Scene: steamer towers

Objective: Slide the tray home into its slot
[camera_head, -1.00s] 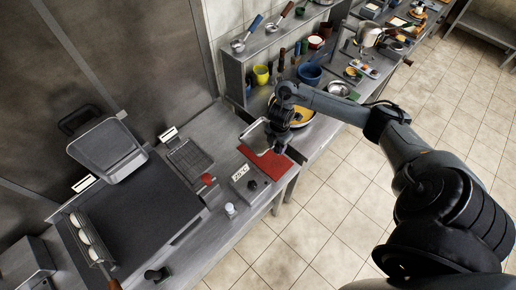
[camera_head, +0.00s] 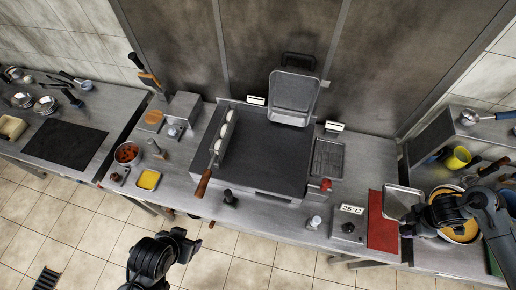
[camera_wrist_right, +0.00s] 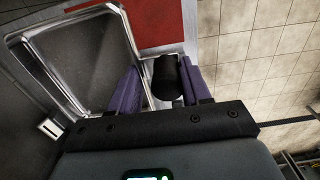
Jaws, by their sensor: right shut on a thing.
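A shallow silver metal tray (camera_head: 402,203) lies level at the right end of the counter, beside a red mat. In the right wrist view the tray (camera_wrist_right: 75,65) fills the upper left, its raised rim clear and its inside empty. My right gripper (camera_head: 420,218) is at the tray's lower right corner. In the wrist view its purple fingers are shut on a black handle (camera_wrist_right: 167,80) next to the tray's rim; where handle and rim join is hard to see. My left gripper (camera_head: 178,244) hangs in front of the counter, away from everything; its jaws are unclear. I cannot make out the slot.
The red mat (camera_head: 382,222) borders the tray on the left, with a 25°C display box (camera_head: 349,226) beyond it. A yellow pan (camera_head: 462,225) stands close right of my right gripper. A dark griddle (camera_head: 262,150) and tilted metal pan (camera_head: 293,97) are further left.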

